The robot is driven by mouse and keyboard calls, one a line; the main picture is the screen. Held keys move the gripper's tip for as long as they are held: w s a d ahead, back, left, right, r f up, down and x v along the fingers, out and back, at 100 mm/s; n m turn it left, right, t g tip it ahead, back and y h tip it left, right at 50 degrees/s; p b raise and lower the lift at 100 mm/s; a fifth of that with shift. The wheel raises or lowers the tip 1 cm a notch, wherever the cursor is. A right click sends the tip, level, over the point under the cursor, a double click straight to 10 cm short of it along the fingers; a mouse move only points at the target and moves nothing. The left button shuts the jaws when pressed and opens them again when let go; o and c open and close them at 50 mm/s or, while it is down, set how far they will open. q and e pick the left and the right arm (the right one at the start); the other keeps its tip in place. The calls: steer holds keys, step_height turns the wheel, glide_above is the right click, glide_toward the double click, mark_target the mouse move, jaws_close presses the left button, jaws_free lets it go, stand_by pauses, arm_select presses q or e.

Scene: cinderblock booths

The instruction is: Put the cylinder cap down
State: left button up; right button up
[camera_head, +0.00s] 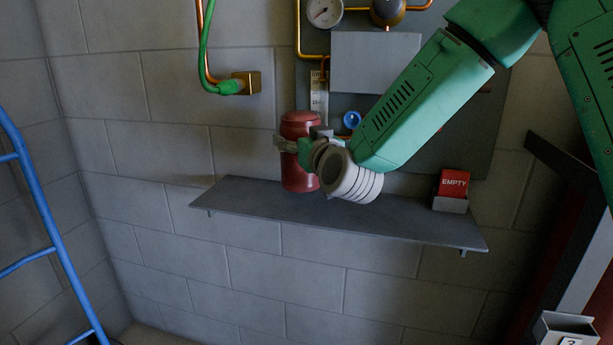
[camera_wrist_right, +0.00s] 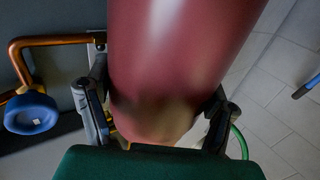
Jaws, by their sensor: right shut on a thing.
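The cylinder cap (camera_head: 299,172), a dark red rounded cylinder, is upright at the left part of the grey wall shelf (camera_head: 400,222). Its lower end is at the shelf top; I cannot tell whether it rests there or hangs just above. My right gripper (camera_head: 299,141) is shut on its upper part, with a finger on each side. In the right wrist view the red cap (camera_wrist_right: 190,45) fills the space between the fingers of my right gripper (camera_wrist_right: 158,100). My left gripper is not in view.
A red "EMPTY" sign (camera_head: 454,183) in a grey holder stands at the shelf's right end. A panel with a gauge (camera_head: 324,12), copper pipes and a blue knob (camera_head: 351,119) is behind. A green hose (camera_head: 205,50) hangs upper left. A blue ladder (camera_head: 45,200) stands left.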

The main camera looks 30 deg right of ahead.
steer(key=f, duration=0.1)
steer(key=f+b, duration=0.1)
steer(key=f, duration=0.1)
steer(key=d+f, duration=0.1)
steer(key=f, duration=0.1)
steer(key=shift+f, duration=0.1)
steer(key=o, duration=1.4)
steer(key=shift+a+f, duration=0.1)
steer(key=shift+a, duration=0.15)
steer(key=shift+o, duration=0.8)
steer(key=shift+a, duration=0.15)
steer(key=shift+s, duration=0.1)
steer(key=p+v, duration=0.2)
steer(key=v, duration=0.9)
steer(key=shift+s, duration=0.4)
